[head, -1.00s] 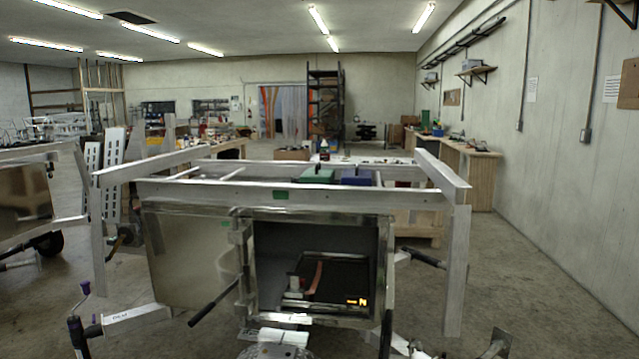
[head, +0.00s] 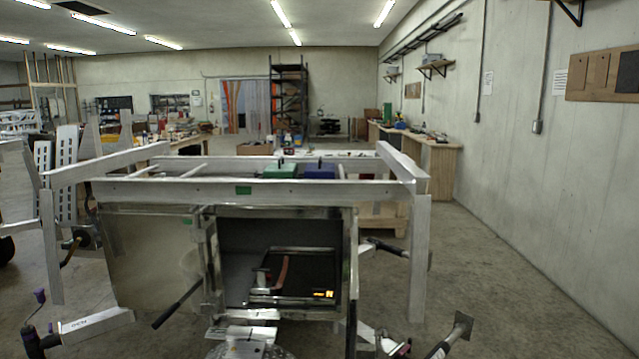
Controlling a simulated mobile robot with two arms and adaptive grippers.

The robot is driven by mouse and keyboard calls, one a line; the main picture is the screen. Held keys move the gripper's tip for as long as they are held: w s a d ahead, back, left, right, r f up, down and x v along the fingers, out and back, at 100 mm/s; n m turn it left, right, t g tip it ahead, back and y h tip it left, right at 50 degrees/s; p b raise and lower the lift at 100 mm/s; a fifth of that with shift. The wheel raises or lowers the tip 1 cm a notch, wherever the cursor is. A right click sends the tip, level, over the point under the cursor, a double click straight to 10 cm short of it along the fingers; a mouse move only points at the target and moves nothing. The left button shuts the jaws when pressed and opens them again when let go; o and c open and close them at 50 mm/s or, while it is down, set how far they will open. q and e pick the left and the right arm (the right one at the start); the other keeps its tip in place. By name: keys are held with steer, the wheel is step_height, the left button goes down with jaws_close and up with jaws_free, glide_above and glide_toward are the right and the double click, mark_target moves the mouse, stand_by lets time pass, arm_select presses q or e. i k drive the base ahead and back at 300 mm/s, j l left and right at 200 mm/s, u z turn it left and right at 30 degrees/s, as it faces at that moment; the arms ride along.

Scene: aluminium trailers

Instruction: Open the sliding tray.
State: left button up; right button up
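The sliding tray (head: 292,299) is a dark, flat tray with a metal frame. It sits inside the open compartment of the aluminium trailer box (head: 282,211), with its front edge near the opening. A reddish-brown strap or handle (head: 281,270) and a small orange label (head: 323,294) show at the tray. A metal door (head: 150,262) stands swung out to the left of the opening. How far the tray reaches back is hidden in the dark interior.
A white rail frame (head: 255,191) surrounds the box top, with a post (head: 420,262) at right. Concrete floor (head: 530,290) is open at right, before the wall.

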mark_target(294, 270)
steer(key=i+l, duration=0.1)
steer(key=i, duration=0.35)
steer(key=i+l, duration=0.1)
steer(key=i, duration=0.4)
